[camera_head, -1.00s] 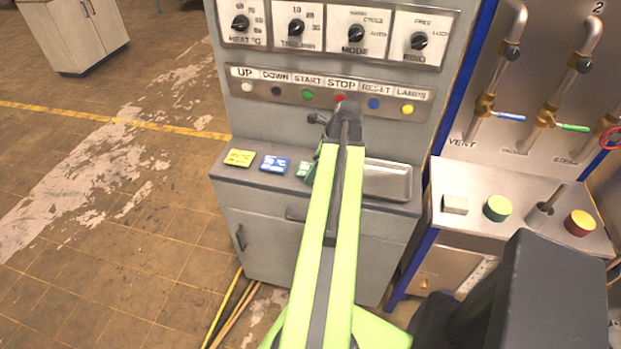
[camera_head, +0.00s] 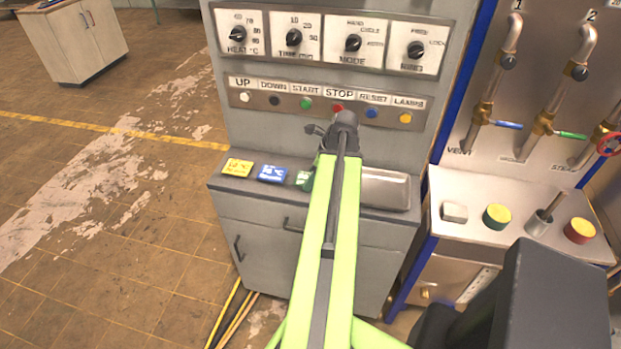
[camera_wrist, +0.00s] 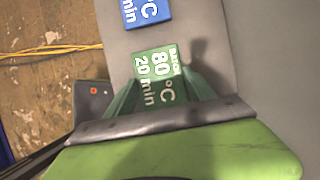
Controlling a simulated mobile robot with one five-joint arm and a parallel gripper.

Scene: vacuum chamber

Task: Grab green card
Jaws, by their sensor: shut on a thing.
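The green card (camera_wrist: 156,72), printed "80 °C 20 min", lies on the grey ledge in the wrist view. My gripper (camera_wrist: 160,82) is shut on it, with a green finger at each side of the card. Whether the card is lifted off the ledge, I cannot tell. In the head view the green card (camera_head: 302,178) shows only in part, left of my light-green arm, which hides the rest and most of the gripper.
A blue card (camera_head: 273,173) and a yellow card (camera_head: 237,168) lie to the left on the ledge. A metal tray (camera_head: 385,190) sits right of my arm. The panel with buttons and knobs (camera_head: 353,43) rises behind. The floor at left is open.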

